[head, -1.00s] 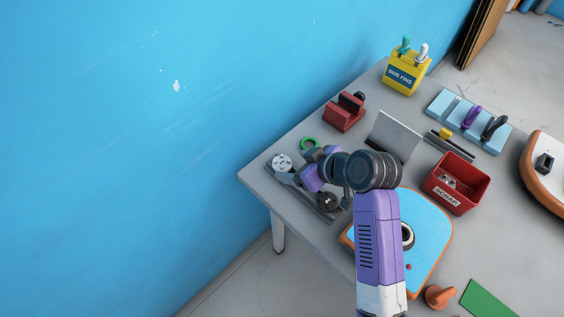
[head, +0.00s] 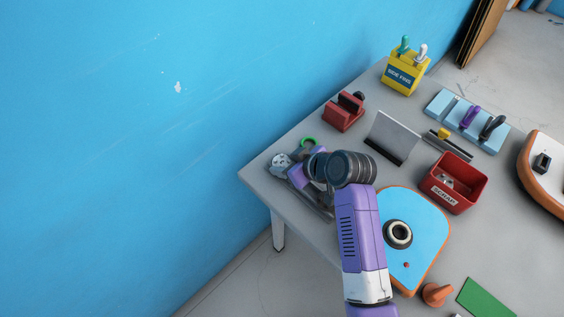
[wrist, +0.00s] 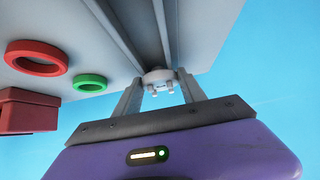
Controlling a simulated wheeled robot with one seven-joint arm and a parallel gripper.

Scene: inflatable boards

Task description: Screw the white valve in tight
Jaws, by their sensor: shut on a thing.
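The white valve (head: 281,161) sits at the far left of the table, at the end of a grey rack. It also shows in the wrist view (wrist: 159,76), between the fingertips of my gripper (wrist: 161,88). My gripper is shut on it; in the head view the gripper (head: 289,172) is partly hidden by my own wrist. The blue board with an orange edge (head: 425,225) lies on the table, and its dark-rimmed round valve seat (head: 398,234) is in plain sight.
A green ring (head: 308,142) and a red block (head: 343,112) lie behind my gripper. A red ring (wrist: 37,58) shows in the wrist view.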

